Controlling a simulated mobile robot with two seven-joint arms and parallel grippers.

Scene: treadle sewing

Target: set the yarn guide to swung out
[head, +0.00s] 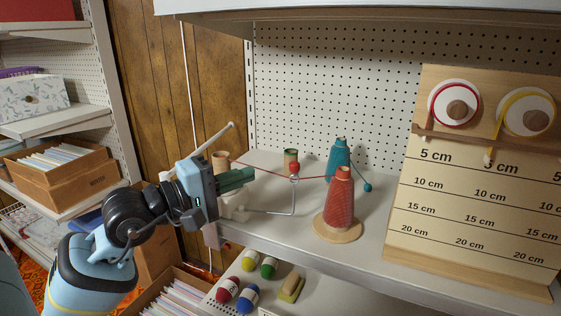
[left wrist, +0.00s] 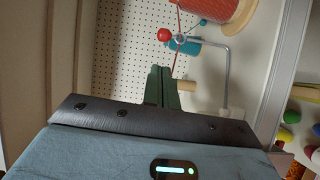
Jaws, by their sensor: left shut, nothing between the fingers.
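The yarn guide (head: 294,198) is a thin bent metal rod beside a white winder (head: 233,207) on the shelf. Its upright part ends in a ring and a red ball (head: 295,168). In the left wrist view the rod (left wrist: 227,62) and red ball (left wrist: 164,35) lie beyond the fingertips. My left gripper (head: 252,175) has green fingers, shut and empty, pointing toward the red ball with a gap between. It also shows in the left wrist view (left wrist: 161,68). The gripper hides part of the winder. My right gripper is not in view.
A red yarn cone (head: 340,198) stands on a round wooden base, with red yarn running past the guide. A teal cone (head: 339,158) and a small spool (head: 291,160) stand behind. A length board (head: 425,205) is at right. Bare shelf lies in front of the guide.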

